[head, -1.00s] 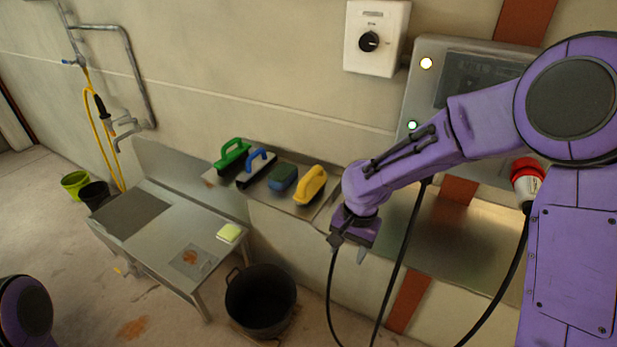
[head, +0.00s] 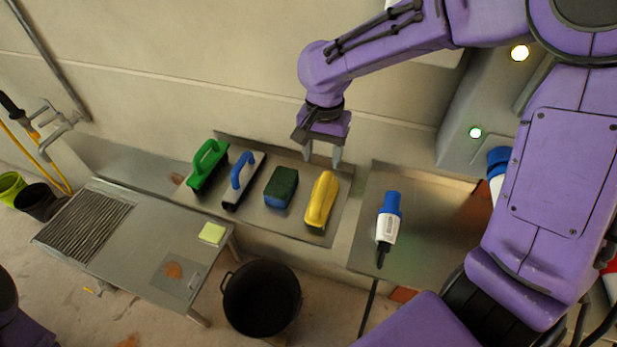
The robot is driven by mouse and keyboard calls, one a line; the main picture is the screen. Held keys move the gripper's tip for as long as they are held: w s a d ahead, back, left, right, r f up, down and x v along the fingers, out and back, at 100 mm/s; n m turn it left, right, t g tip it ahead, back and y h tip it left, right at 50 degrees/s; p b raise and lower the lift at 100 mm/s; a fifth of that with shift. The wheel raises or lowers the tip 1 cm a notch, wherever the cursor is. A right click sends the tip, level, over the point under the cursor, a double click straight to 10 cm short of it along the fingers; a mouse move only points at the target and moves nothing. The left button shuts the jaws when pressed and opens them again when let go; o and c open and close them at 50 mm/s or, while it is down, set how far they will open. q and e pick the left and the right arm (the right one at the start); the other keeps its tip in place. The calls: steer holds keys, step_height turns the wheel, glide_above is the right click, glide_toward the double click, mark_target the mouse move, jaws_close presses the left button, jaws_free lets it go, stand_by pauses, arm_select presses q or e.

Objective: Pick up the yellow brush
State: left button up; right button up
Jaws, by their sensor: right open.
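The yellow brush (head: 321,200) lies on a metal shelf (head: 343,213) against the wall, at the right end of a row of cleaning tools. My right gripper (head: 323,161) is open and empty, with its fingers pointing down. In the picture it shows just above the far end of the yellow brush; I see no contact. My left gripper is not in view; only a purple part of mine shows at the lower left edge.
Beside the brush on the shelf are a green-blue sponge (head: 281,187), a blue-handled brush (head: 243,180) and a green-handled brush (head: 208,167). A blue-and-white connector (head: 388,220) lies on a metal surface to the right. A black pot (head: 262,300) stands below, near a metal table (head: 150,238).

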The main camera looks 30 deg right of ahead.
mark_target(323, 185)
steer(key=s+f, duration=0.1)
steer(key=f, duration=0.2)
steer(key=s+f, duration=0.1)
steer(key=shift+s+f, duration=0.2)
steer(key=shift+s, duration=0.1)
steer(key=f, duration=0.2)
steer(key=w+f, duration=0.1)
steer(key=f, duration=0.2)
steer(key=shift+w+a+f, duration=0.1)
steer(key=shift+w+a, duration=0.1)
steer(key=shift+s+r, duration=0.2)
steer(key=shift+s, duration=0.15)
steer(key=c, duration=0.5)
jaws_close()
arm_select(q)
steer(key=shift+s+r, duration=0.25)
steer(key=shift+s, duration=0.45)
arm_select(e)
steer(key=shift+w, duration=0.15)
